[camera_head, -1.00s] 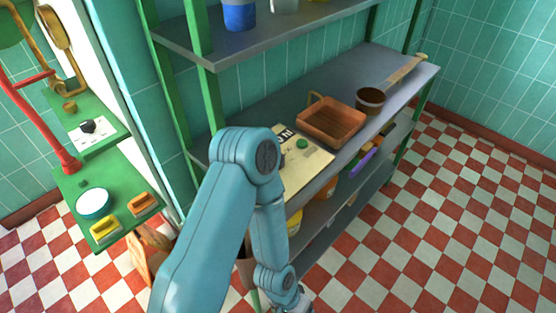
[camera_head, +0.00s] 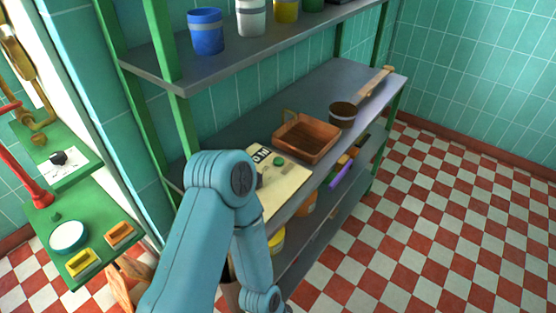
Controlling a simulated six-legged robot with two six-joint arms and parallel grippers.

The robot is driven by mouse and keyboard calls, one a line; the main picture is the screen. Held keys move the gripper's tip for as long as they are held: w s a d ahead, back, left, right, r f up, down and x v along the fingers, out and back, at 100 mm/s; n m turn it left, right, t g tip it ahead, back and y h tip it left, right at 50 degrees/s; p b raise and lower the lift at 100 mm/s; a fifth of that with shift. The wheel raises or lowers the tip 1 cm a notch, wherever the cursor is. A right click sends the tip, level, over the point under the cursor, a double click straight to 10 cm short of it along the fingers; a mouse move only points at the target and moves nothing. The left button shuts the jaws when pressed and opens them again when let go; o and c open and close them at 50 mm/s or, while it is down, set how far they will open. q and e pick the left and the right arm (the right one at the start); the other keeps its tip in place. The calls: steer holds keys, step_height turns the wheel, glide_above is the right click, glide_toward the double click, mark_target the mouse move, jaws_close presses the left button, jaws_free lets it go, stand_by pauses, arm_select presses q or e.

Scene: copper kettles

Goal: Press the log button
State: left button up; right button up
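A cream board or sheet (camera_head: 284,190) with dark lettering lies on the grey shelf, partly hidden behind my arm. A small round green piece (camera_head: 279,161) sits on it near its far edge and looks like a button. I cannot read a label that names it as the log button. One blue arm of mine rises from the bottom edge, bends at the elbow in front of the board, and runs down out of the picture. Its gripper is below the frame. No other arm shows.
A brown tray (camera_head: 307,137) and a dark brown pot (camera_head: 342,114) stand beyond the board. The upper shelf holds a blue cup (camera_head: 206,31) and a white cup (camera_head: 251,17). A green counter (camera_head: 100,228) with yellow and orange blocks is at left. The checkered floor at right is clear.

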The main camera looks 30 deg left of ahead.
arm_select(q)
jaws_close()
stand_by(1.1)
stand_by(0.7)
arm_select(e)
steer(key=c, duration=0.5)
